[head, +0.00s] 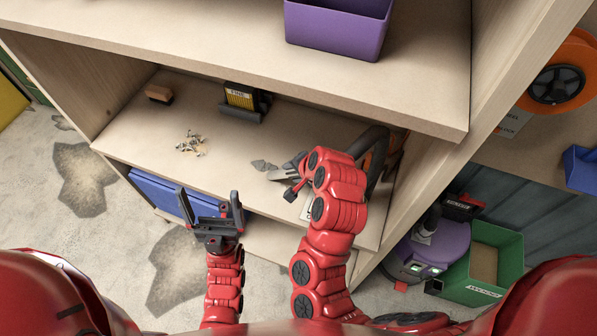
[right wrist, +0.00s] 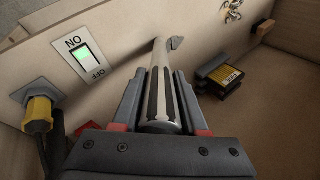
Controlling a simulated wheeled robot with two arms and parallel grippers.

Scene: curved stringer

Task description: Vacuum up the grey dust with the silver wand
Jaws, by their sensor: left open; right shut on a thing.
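The silver wand (right wrist: 162,100) runs away from my right gripper (right wrist: 161,76), which is shut around it in the right wrist view. The wand's far end is close to the grey dust (right wrist: 176,43); I cannot tell if they touch. In the head view the grey dust (head: 264,165) is a small patch on the middle shelf, just left of my right gripper (head: 296,184). My right arm hides much of the wand there. My left gripper (head: 211,203) is open and empty in front of the shelf's front edge.
Beige shavings (head: 191,143), a brown brush (head: 158,94) and a yellow-black box on a dark holder (head: 241,98) are on the shelf. A lit green switch (right wrist: 84,58) and yellow plug (right wrist: 38,113) are beside the wand. A purple bin (head: 338,28) stands above.

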